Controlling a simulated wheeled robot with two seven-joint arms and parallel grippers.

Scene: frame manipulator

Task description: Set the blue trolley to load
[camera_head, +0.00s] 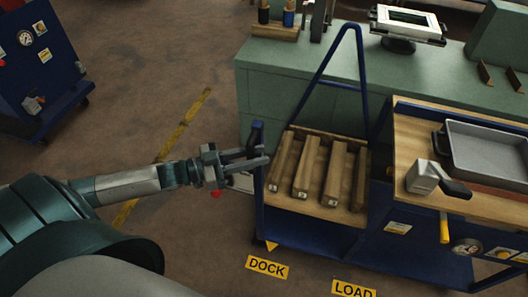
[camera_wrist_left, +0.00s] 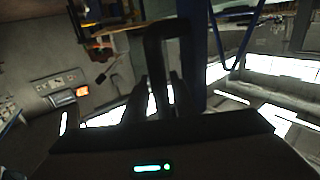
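The blue trolley (camera_head: 308,236) stands right of centre in the head view, with a tall blue A-shaped handle frame and a wooden deck holding several wooden bars (camera_head: 307,167). A small yellow pointer (camera_head: 271,246) on its lower front edge is just above the yellow DOCK floor label (camera_head: 267,267). The yellow LOAD label (camera_head: 353,288) lies further right. My left gripper (camera_head: 262,156) is at the trolley's left side, its two fingers apart, close to a dark upright lever with a blue top (camera_head: 256,132). I cannot tell whether they touch. My right gripper is out of view.
A wooden-topped blue bench (camera_head: 408,128) with a grey tray (camera_head: 486,153) adjoins the trolley on the right. A green counter (camera_head: 300,80) stands behind. A blue cabinet (camera_head: 38,75) is at far left. Open floor lies between.

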